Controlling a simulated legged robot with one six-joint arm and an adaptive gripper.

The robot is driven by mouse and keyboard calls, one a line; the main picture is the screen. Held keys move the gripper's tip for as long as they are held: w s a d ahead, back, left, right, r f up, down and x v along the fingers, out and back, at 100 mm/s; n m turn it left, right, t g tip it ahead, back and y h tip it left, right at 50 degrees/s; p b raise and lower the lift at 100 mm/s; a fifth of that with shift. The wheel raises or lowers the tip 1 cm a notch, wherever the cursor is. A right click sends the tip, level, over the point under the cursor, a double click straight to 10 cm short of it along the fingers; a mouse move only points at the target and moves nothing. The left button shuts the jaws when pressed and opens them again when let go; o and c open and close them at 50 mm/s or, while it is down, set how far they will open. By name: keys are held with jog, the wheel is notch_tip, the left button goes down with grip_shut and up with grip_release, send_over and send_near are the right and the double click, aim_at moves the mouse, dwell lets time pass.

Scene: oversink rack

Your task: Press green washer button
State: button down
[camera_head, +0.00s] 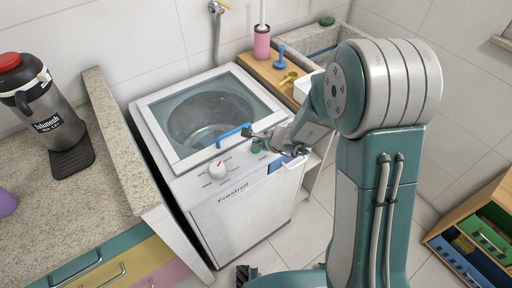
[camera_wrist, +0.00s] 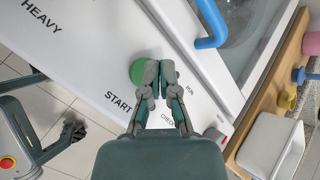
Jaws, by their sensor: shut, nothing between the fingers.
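The green button (camera_head: 256,147) is on the white control panel of the washer (camera_head: 235,213). In the wrist view the green button (camera_wrist: 138,71) shows just left of my fingertips, partly covered by them, near the printed word START. My gripper (camera_wrist: 161,75) is shut and empty, with its fingertips together over the panel right beside the button. I cannot tell whether they touch the button or panel. In the head view my gripper (camera_head: 251,134) reaches in from the right, close to the button.
The washer's glass lid has a blue handle (camera_head: 233,134), close to my fingertips; it also shows in the wrist view (camera_wrist: 211,25). A white knob (camera_head: 218,170) is left on the panel. A wooden shelf (camera_head: 264,71) with a pink container (camera_head: 262,43) stands behind right.

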aim_at(257, 149)
dwell(0.3)
jog(key=shift+f, duration=0.5)
dwell(0.5)
jog(key=shift+r, duration=0.6)
jog(key=shift+r, duration=3)
